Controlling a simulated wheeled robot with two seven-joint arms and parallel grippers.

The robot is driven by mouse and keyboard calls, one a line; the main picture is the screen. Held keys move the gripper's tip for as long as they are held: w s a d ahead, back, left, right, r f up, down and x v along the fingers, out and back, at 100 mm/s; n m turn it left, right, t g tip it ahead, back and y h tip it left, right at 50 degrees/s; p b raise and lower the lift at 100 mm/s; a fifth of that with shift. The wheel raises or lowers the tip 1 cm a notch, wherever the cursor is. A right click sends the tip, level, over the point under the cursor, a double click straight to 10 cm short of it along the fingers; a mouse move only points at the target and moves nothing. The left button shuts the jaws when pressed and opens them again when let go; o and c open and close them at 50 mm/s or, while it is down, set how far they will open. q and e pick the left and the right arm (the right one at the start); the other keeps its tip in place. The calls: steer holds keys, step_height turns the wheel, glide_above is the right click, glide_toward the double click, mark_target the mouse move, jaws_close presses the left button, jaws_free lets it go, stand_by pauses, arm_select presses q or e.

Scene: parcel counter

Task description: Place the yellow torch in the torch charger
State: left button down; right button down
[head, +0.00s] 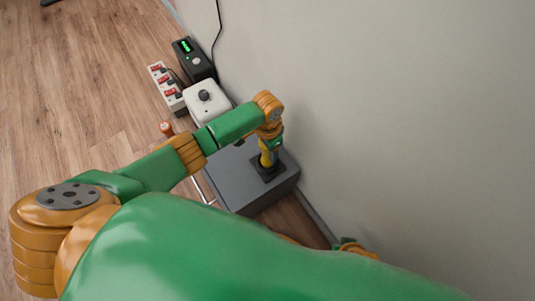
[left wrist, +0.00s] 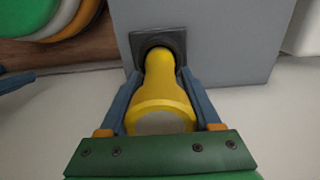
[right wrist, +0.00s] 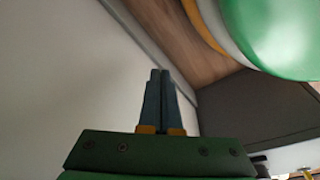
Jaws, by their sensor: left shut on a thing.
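The yellow torch (head: 266,158) stands at the dark torch charger (head: 267,171) on top of a grey box. In the left wrist view the torch (left wrist: 167,85) has its narrow end in the round opening of the square charger (left wrist: 137,40); how deep it sits is hidden. My left gripper (left wrist: 158,80) is shut on the torch, one finger on each side. In the head view my left gripper (head: 271,148) partly covers the torch. My right gripper (right wrist: 160,75) is shut and empty, its fingers together, away from the torch and charger.
The grey box (head: 237,180) stands against the pale wall (head: 400,120). Beyond it are a white box with a black knob (head: 208,101), a power strip (head: 167,89) and a black device with a green display (head: 194,60). An orange-topped item (head: 166,128) is beside my left arm.

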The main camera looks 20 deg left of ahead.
arm_select(q)
steer(key=shift+f, duration=0.45)
steer(key=shift+c, duration=0.5)
jaws_free()
arm_select(e)
steer(key=shift+w+r, duration=0.4)
steer(key=shift+r, duration=0.15)
arm_select(q)
step_height(320, 180, up, 4)
steer(key=shift+p, duration=1.25)
step_height(320, 180, up, 8)
steer(key=p, duration=0.4)
steer(key=shift+f, duration=0.2)
steer(key=shift+r, duration=0.4)
arm_select(e)
steer(key=s+d+f, duration=0.2)
steer(key=s+d, duration=0.2)
steer(key=s, duration=0.2)
steer(key=shift+s+f+h, duration=0.25)
steer(key=shift+s+h, duration=0.05)
steer(key=shift+s, duration=0.1)
